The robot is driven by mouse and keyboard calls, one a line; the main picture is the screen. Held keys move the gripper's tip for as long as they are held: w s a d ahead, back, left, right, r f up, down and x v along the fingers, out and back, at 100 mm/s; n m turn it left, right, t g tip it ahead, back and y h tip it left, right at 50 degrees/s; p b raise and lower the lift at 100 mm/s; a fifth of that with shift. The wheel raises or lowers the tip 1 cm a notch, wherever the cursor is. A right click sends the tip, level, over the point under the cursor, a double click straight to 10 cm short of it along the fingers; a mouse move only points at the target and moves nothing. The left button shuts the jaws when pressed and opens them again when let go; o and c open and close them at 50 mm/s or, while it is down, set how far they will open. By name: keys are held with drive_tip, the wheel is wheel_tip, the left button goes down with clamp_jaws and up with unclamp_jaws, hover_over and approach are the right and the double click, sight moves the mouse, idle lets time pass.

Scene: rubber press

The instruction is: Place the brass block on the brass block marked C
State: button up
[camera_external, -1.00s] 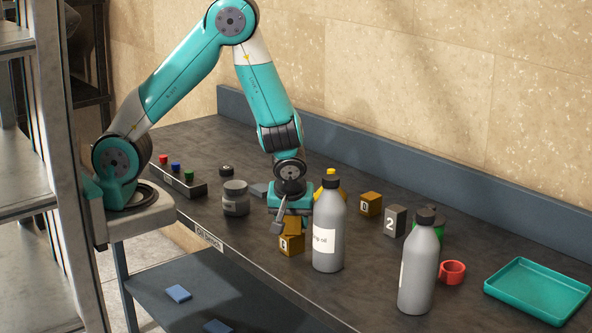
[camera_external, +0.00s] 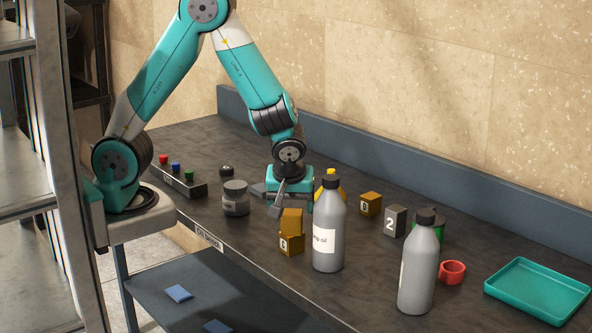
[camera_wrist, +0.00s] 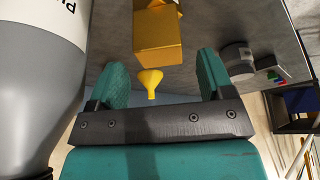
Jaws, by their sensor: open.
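A plain brass block (camera_external: 291,221) rests on top of another brass block (camera_external: 293,244), which has a white label whose letter is too small to read surely. The upper block looks slightly turned against the lower one. My gripper (camera_external: 291,202) is open, just behind and above the pair, apart from them. In the wrist view the brass block (camera_wrist: 158,38) shows beyond and between my open fingers (camera_wrist: 160,82), with nothing gripped. A third brass block (camera_external: 371,204) with a label stands farther right, by itself.
A grey bottle (camera_external: 328,240) stands close to the right of the stack; another bottle (camera_external: 417,270) is farther right. A yellow funnel (camera_wrist: 150,80), grey jar (camera_external: 236,200), grey block marked 2 (camera_external: 395,221), red mug (camera_external: 453,272) and teal tray (camera_external: 537,290) are also around.

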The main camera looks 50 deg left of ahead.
drive_tip(key=v, duration=0.7)
drive_tip(key=a+r+g, duration=0.1)
drive_tip(key=a+r, duration=0.2)
drive_tip(key=a, duration=0.6)
drive_tip(key=a+r, duration=0.2)
drive_tip(key=a, duration=0.6)
drive_tip(key=s+a+r+m+g, duration=0.1)
drive_tip(key=s+a, duration=0.5)
drive_tip(key=a, duration=0.1)
drive_tip(key=s+a+r+m+g+y, duration=0.1)
drive_tip(key=s+a+r, duration=0.1)
drive_tip(key=s+a, duration=0.4)
drive_tip(key=shift+s+a+r, duration=0.2)
drive_tip(key=shift+a+r, duration=0.1)
drive_tip(key=shift+a, duration=0.85)
